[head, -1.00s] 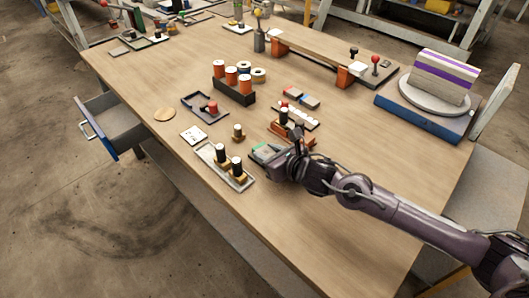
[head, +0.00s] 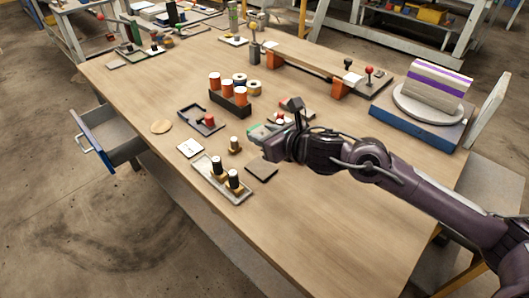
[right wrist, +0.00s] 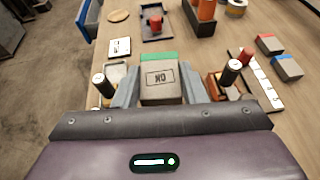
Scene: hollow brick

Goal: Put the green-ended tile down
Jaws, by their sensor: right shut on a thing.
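The green-ended tile shows in the right wrist view as a grey block (right wrist: 160,84) with a dark marking on its face and a green far end (right wrist: 158,57). My right gripper (right wrist: 160,92) is shut on it, one finger at each side. In the head view the green end (head: 258,131) sticks out past my right gripper (head: 273,143), which hides most of the tile. The gripper appears raised above the table, with a dark square (head: 261,172) on the wood just below and in front. My left gripper is not in view.
An orange-and-black rack (head: 230,98) stands behind. A white marked card (head: 190,148) lies further left. The table's front right is bare.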

